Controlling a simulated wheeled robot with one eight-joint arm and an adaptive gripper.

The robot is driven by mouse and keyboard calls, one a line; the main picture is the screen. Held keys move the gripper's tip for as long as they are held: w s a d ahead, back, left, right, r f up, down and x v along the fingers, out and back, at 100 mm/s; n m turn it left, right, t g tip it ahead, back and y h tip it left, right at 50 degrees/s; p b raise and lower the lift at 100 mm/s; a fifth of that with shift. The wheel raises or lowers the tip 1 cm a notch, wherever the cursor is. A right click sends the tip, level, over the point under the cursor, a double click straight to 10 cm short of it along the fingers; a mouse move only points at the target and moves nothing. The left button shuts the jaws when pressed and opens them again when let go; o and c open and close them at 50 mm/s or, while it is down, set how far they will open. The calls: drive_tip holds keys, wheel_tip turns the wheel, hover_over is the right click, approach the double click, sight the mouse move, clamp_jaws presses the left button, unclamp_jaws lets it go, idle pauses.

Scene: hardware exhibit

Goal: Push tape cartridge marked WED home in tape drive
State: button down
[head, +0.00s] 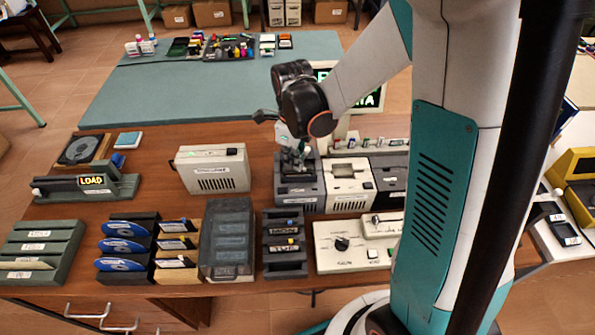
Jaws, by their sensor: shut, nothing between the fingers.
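My gripper (296,168) points down over the dark grey drive unit (299,195) at the middle of the brown desk. It is shut and empty, with its fingertips at or just above the top of the unit. I cannot tell if they touch it. The gripper hides most of the unit's top, and no cartridge marked WED can be made out there. The dark cartridge rack (268,262) stands in front of the unit. Labels reading MON and what looks like TUE show in it; no WED label is readable there.
A cream unit (348,200) and another dark unit stand close right of the drive. A beige box (213,179) is to the left. A cream panel with a knob (335,262), a grey clear-lidded box (227,268) and disc holders line the front.

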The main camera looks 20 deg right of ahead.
wheel_tip(320, 180, up, 5)
drive_tip(key=p, duration=0.3)
drive_tip(key=shift+r, duration=0.1)
idle(1.4)
